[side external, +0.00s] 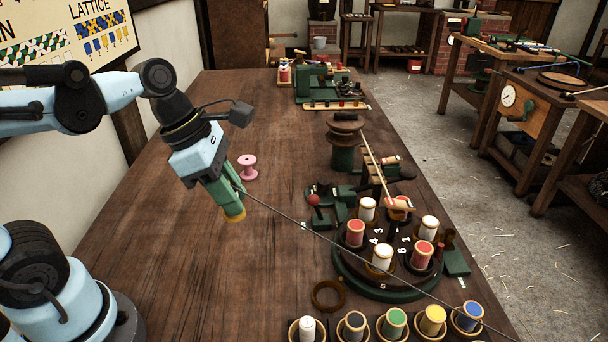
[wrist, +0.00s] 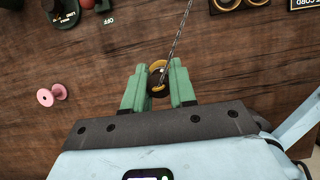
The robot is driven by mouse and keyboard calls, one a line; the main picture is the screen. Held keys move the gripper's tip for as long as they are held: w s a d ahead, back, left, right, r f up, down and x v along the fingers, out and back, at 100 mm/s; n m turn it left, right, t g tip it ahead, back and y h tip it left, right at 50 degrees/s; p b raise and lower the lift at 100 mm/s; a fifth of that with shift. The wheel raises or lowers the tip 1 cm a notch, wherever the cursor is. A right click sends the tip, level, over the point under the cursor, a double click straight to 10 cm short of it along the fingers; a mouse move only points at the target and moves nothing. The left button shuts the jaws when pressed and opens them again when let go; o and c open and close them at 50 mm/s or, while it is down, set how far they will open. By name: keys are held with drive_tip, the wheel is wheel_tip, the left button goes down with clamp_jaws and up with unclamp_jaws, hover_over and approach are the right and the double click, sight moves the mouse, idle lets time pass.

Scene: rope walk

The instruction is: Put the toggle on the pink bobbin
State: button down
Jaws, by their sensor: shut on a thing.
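The pink bobbin (side external: 248,167) stands upright on the wooden table, behind my gripper in the side view. It also shows at the left of the wrist view (wrist: 52,95), apart from the fingers. My gripper (side external: 234,204), with its green fingers (wrist: 158,70), points down and is shut on the toggle, a small yellow and black piece (wrist: 158,88). In the side view its yellow end (side external: 236,215) shows below the fingertips; I cannot tell whether it touches the table. A thin dark cord (side external: 330,240) runs taut from the toggle towards the lower right.
A round green-and-brown carousel (side external: 372,292) with red and white spools stands at the right, under the cord. A row of coloured spools (side external: 394,323) is at the front, near a brown ring (side external: 327,295). A red-knobbed lever (side external: 314,200) stands nearby.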

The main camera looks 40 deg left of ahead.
drive_tip(key=w+a+r+n, duration=0.1)
drive_tip(key=w+a+r, duration=0.15)
drive_tip(key=w, duration=0.25)
drive_tip(key=w+a+r+n, duration=0.1)
drive_tip(key=w+a, duration=0.2)
drive_tip(key=w, duration=0.3)
drive_tip(key=n+y, duration=0.1)
hover_over(247, 159)
drive_tip(key=shift+t, duration=0.4)
drive_tip(key=shift+f, duration=5.35)
drive_tip(key=shift+f, duration=0.1)
drive_tip(key=c, duration=0.9)
unclamp_jaws()
